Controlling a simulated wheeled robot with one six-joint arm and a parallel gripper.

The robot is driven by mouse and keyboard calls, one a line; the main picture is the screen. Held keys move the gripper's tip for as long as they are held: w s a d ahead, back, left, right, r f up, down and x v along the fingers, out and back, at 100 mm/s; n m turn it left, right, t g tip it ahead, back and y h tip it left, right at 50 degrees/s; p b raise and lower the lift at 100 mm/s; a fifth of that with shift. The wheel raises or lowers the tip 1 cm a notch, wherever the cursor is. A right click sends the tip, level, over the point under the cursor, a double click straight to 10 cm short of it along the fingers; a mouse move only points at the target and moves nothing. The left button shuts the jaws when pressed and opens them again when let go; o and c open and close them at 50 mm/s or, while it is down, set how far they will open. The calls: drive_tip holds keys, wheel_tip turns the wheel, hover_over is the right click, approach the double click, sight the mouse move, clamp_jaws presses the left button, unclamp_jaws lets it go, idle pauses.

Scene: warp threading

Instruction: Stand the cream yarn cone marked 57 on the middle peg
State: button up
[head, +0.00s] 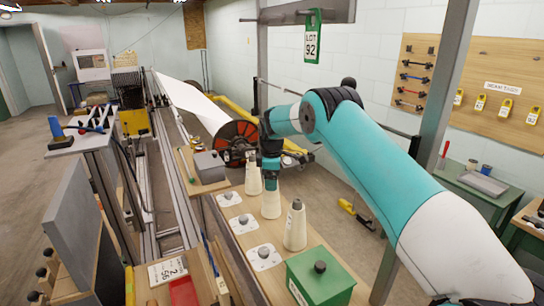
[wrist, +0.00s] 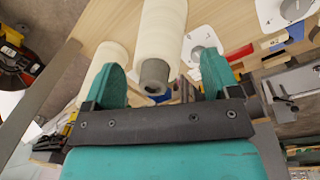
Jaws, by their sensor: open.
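Three cream yarn cones stand in a row on the wooden bench: a far cone (head: 253,180), a middle cone (head: 271,206) and a near cone (head: 295,230) with a grey tip. No number is readable on them, so I cannot tell which is 57. My gripper (head: 270,178) is open above the middle cone. In the wrist view, a cone with a grey hollow tip (wrist: 155,72) shows between its spread fingers; contact is not visible. Another cone (wrist: 103,62) is partly behind the left finger.
A green box (head: 320,278) with a dark knob stands at the bench's near end. A grey box (head: 208,166) sits beyond the pegs. A metal post (head: 430,130) rises right of the bench, and a green "LOT 92" tag (head: 312,38) hangs overhead.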

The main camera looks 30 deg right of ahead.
wheel_tip(320, 180, up, 15)
drive_tip(key=s+b, duration=0.1)
drive_tip(key=b, duration=0.3)
drive_tip(key=s+a+r+m+b, duration=0.1)
drive_tip(key=s+a+r+b, duration=0.15)
drive_tip(key=s+a, duration=0.65)
drive_tip(key=s+a+f+m+y+b, duration=0.1)
drive_tip(key=s+a+f, duration=0.2)
drive_tip(key=s, duration=0.9)
drive_tip(key=s+a+f+m+y+b, duration=0.1)
drive_tip(key=s+a+f, duration=0.3)
drive_tip(key=s, duration=0.8)
drive_tip(key=s+a+f+m+g+y+b, duration=0.1)
drive_tip(key=s+a, duration=0.4)
drive_tip(key=s, duration=0.7)
wheel_tip(320, 180, down, 2)
drive_tip(key=shift+a+f+m+y+b, duration=0.3)
drive_tip(key=shift+m+y+b, duration=0.2)
drive_tip(key=shift+y+b, duration=0.5)
